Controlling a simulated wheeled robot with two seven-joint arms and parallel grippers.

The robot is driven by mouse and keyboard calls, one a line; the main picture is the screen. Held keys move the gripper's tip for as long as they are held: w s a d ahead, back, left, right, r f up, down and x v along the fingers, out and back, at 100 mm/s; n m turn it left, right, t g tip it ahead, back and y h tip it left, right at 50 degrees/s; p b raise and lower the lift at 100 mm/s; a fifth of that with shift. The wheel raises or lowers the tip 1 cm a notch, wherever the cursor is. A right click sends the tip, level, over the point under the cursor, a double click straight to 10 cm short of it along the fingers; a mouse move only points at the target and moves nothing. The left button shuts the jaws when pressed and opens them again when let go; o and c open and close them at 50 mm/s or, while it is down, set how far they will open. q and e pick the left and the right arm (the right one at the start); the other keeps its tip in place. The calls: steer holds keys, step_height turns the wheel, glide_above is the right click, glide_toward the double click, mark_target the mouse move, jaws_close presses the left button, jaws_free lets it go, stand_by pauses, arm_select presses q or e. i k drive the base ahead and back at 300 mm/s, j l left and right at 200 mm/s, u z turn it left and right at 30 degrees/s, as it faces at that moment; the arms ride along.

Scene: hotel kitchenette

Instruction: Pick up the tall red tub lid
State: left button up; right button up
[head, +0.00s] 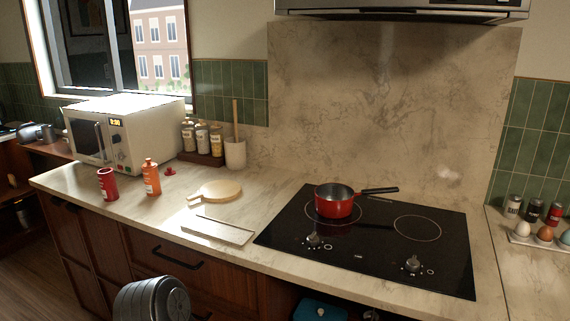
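A small red lid (169,171) lies on the counter, just right of and behind an orange bottle (152,178). A red tub (108,185) with a pale label stands upright to the left of the bottle. Its top looks dark, and I cannot tell for sure whether it is open. The lid lies apart from both the tub and the bottle. Neither of my grippers shows in the head view.
A microwave (130,133) stands behind the tub. Spice jars (202,138) and a utensil crock (235,154) are at the wall. A round board (221,191) and a pale flat tray (217,231) lie to the right. A red pot (334,207) sits on the black cooktop (377,258).

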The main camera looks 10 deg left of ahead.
mark_target(170, 172)
steer(key=j+z, duration=0.75)
steer(key=k+j+z, duration=0.15)
steer(key=z, duration=0.25)
steer(key=k+j+z, duration=0.15)
steer(key=j+z, duration=0.2)
steer(key=k+j+z, duration=0.1)
steer(key=k+j, duration=0.25)
steer(key=j, duration=0.15)
steer(key=k+j+z, duration=0.1)
steer(key=k+j, duration=0.3)
steer(key=j, duration=0.1)
